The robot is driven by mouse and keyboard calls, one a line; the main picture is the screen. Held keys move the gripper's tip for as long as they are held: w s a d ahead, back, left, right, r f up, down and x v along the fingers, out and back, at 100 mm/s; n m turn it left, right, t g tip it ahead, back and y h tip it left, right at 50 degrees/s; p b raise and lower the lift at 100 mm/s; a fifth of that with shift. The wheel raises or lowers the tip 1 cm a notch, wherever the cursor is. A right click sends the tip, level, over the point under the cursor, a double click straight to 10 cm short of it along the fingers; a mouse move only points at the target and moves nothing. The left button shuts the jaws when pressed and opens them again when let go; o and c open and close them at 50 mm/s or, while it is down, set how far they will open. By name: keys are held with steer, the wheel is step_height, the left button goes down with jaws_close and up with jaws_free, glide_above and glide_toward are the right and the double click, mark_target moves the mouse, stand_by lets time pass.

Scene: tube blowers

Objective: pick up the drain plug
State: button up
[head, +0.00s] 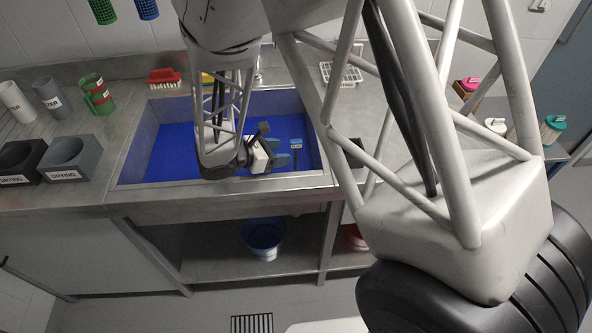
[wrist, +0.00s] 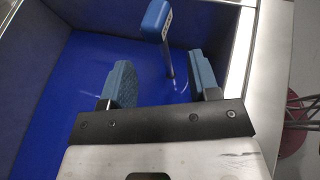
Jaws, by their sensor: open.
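The drain plug (head: 297,145) shows as a blue labelled head on a thin upright stem, inside the blue sink. In the wrist view the plug's head (wrist: 157,20) is at the top centre. My gripper (head: 277,151) is over the sink, just left of the plug. In the wrist view my gripper (wrist: 160,75) is open and empty. Its two blue-padded fingers are spread, with the plug's head beyond them and apart from both.
The sink's walls (head: 140,142) surround the gripper, with its steel front rim (head: 230,183) close by. A red brush (head: 164,76) lies behind the sink. A blue bucket (head: 262,233) is below.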

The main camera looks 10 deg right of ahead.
mark_target(296, 151)
steer(key=shift+d, duration=0.1)
stand_by(0.3)
steer(key=shift+x, duration=2.9)
steer(key=shift+c, duration=0.2)
jaws_close()
